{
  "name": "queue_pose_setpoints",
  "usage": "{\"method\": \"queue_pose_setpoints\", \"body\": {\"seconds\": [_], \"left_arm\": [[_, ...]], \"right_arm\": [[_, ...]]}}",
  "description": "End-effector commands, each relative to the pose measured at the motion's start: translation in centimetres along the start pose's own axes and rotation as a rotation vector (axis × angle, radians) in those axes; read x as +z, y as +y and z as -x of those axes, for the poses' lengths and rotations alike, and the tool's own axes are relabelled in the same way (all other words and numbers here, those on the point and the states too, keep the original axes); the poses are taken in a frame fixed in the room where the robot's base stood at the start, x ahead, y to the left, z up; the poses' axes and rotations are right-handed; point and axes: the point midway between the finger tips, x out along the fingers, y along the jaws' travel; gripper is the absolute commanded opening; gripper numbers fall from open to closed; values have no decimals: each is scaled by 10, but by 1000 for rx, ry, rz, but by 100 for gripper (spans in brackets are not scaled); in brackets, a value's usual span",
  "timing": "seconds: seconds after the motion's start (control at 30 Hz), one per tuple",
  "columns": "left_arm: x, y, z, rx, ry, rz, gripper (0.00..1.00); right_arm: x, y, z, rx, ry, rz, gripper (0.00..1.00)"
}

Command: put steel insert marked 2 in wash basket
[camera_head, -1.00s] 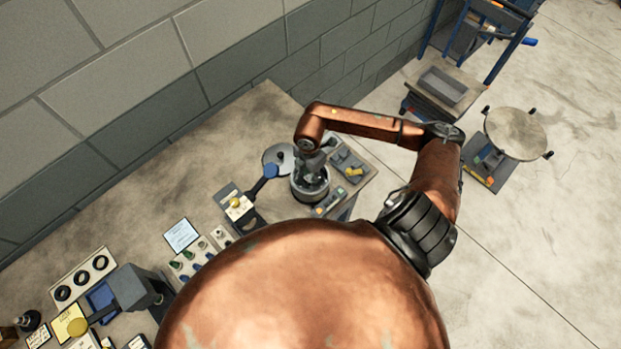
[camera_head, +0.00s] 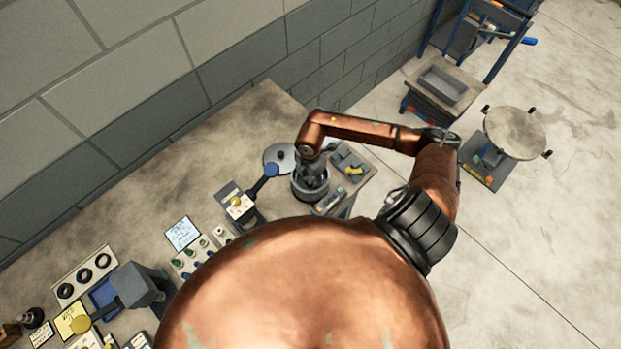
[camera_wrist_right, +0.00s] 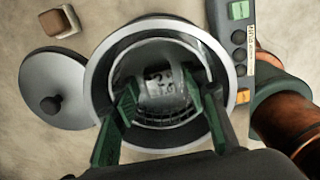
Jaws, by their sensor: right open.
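A round steel vessel (camera_head: 297,188) with a bright rim stands on the bench, and it fills the middle of the right wrist view (camera_wrist_right: 97,100). A grey metal steel insert (camera_wrist_right: 160,88) with dark marks on its face lies inside; the mark looks like a 2 but is not sharp. The wash basket (camera_wrist_right: 172,122) seems to be the dark lining inside the vessel. My right gripper (camera_wrist_right: 168,98) is open, pointing down into the vessel, with its green fingers apart on either side of the insert. Whether they touch it I cannot tell. My left gripper is not in view.
A round lid (camera_wrist_right: 50,92) with a black knob lies left of the vessel. A control panel (camera_wrist_right: 238,45) with green and orange buttons is to its right. A small brown block (camera_wrist_right: 60,21) lies behind the lid. Small parts and a blue bin (camera_head: 103,294) crowd the bench's near left.

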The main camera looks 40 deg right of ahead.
Motion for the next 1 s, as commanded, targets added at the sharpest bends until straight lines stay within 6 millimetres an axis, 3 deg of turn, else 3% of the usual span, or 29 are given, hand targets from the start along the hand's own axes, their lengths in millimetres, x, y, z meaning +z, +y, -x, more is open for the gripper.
{"method": "queue_pose_setpoints", "body": {"seconds": [0.33,0.7,1.0], "left_arm": [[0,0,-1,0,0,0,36],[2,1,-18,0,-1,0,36],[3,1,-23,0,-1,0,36]], "right_arm": [[0,1,14,2,0,1,40],[1,2,88,5,-2,1,40],[0,0,121,1,0,0,40]]}}
